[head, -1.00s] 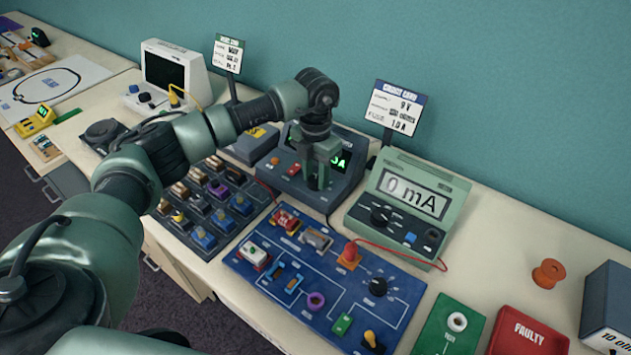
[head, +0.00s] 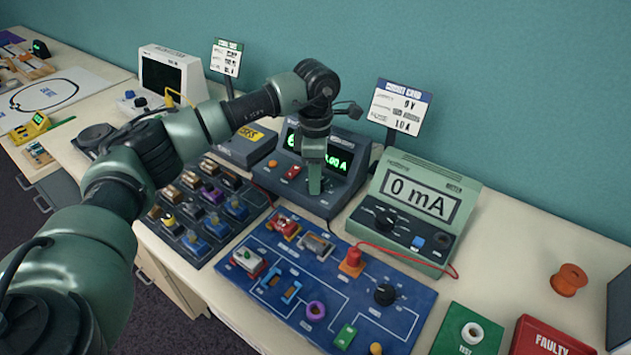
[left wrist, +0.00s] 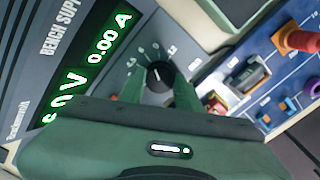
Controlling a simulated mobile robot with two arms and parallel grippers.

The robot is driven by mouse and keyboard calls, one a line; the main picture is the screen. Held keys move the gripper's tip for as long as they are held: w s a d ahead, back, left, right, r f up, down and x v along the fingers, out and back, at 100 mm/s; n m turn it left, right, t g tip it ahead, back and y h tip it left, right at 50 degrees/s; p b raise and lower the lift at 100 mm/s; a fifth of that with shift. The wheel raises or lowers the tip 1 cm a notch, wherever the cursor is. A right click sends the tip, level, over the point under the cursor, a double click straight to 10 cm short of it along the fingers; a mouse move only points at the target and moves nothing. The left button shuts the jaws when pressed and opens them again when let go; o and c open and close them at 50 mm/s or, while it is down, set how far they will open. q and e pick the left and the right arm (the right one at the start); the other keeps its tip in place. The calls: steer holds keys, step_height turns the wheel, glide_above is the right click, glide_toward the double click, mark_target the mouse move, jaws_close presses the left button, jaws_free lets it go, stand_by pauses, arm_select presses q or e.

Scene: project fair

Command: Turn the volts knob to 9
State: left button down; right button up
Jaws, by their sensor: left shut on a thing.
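The bench supply (head: 338,187) is a dark box with a green lit display at the back of the table. Its display shows 0.00 A; the volts reading is partly hidden, with a 6 seeming to show in the head view. The volts knob (left wrist: 159,72) is black, with a dial scale around it, in the left wrist view. My left gripper (head: 314,187) points down at the supply's front and hides the knob in the head view. In the left wrist view its green fingers (left wrist: 158,88) are shut on the knob, one on each side.
A green meter (head: 412,207) reading 0 mA stands right of the supply, with a circuit card (head: 400,105) behind it. A blue circuit board (head: 335,285) lies in front. A tray of parts (head: 205,215) sits to the left. My right gripper is out of view.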

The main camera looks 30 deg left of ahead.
arm_select(q)
steer(key=shift+r+m+b, duration=0.1)
steer(key=shift+m+b, duration=0.4)
steer(key=shift+m, duration=1)
steer(key=c, duration=1)
jaws_free()
step_height(320, 180, up, 8)
steer(key=shift+f+b, duration=0.1)
steer(key=shift+b, duration=0.6)
